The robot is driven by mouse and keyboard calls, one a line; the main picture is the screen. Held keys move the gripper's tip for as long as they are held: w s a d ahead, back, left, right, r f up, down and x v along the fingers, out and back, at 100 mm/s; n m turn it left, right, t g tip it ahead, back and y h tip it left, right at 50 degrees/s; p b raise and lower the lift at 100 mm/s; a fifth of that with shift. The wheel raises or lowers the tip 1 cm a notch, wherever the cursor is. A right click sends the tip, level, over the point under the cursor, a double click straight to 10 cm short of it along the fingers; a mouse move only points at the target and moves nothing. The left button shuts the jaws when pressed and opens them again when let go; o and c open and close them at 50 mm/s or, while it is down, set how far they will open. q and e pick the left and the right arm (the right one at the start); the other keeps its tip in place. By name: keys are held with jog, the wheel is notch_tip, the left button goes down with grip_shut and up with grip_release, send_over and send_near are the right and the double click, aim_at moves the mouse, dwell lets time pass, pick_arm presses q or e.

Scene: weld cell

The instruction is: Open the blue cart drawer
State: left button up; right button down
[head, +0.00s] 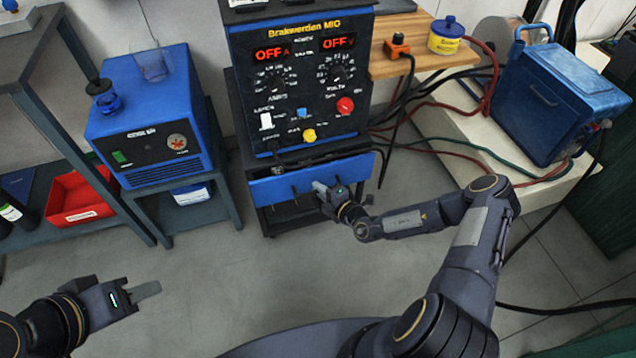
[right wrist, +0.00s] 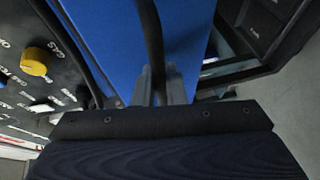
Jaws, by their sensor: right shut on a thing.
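The blue drawer front (head: 275,188) is on the cart under the welder, in the middle of the head view. It also fills the upper middle of the right wrist view (right wrist: 112,45). My right gripper (head: 322,190) is at the right part of this front. In the right wrist view its fingers (right wrist: 158,85) are shut on a dark bar (right wrist: 152,35), which looks like the drawer handle. How far out the drawer stands is hard to tell. My left gripper (head: 146,290) is held over the floor at lower left, away from the cart; its finger gap is not visible.
The welder (head: 300,85) stands on the cart, with cables hanging at its right. A blue machine (head: 150,120) on a stand is to the left, and a red bin (head: 78,200) is on the shelf. A blue cooler-like box (head: 560,95) is at right. Floor before the cart is clear.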

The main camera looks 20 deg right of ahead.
jog(key=s+p, duration=0.5)
jog(key=s, duration=1.9)
jog(key=shift+s+d, duration=0.25)
jog(key=shift+d, duration=0.2)
jog(key=c, duration=1.8)
grip_release()
jog(key=v, duration=0.7)
jog(key=shift+s+d+r+p, duration=0.1)
jog(key=shift+s+d+p, duration=0.05)
jog(key=shift+s+p, duration=0.2)
